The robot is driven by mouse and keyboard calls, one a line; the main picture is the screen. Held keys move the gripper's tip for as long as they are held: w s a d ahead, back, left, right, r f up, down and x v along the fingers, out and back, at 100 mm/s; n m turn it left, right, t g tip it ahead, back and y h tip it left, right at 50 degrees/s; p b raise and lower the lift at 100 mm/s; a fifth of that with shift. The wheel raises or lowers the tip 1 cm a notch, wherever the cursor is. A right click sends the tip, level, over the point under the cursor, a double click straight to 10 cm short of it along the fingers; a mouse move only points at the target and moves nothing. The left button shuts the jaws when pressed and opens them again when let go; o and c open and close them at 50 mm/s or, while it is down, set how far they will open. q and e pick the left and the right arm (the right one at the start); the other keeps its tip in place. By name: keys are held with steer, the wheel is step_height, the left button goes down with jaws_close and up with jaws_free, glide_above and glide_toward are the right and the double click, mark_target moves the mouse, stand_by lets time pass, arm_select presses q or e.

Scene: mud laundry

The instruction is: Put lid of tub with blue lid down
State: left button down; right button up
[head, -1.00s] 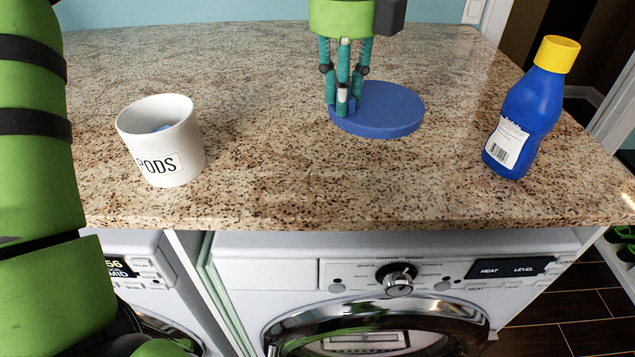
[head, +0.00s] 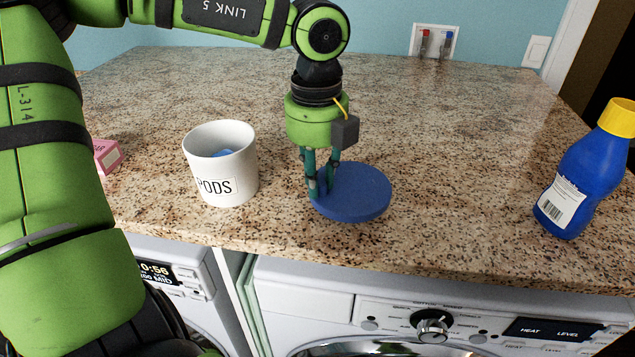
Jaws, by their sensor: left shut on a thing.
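The round blue lid (head: 358,197) is at the middle of the granite counter. My left gripper (head: 318,188) comes down from above and is shut on the lid near its left side. The lid looks level, at or close to the counter top; I cannot tell whether it touches. The white tub marked PODS (head: 222,186) stands upright to the left of the lid, open at the top, with something blue inside. My right gripper is not in view.
A blue bottle with a yellow cap (head: 570,180) stands on the counter at the right. A pink box (head: 107,156) is at the left, partly behind my arm. The granite counter (head: 450,150) is clear behind and right of the lid. Washing machines (head: 420,320) are below its front edge.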

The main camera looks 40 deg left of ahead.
arm_select(q)
step_height(320, 180, down, 2)
steer(key=shift+d+f+p, duration=0.1)
steer(key=shift+p, duration=0.3)
steer(key=shift+f, duration=0.3)
steer(key=shift+f+b, duration=0.2)
steer(key=shift+b, duration=0.25)
steer(key=c, duration=1.1)
jaws_free()
steer(key=shift+r, duration=0.1)
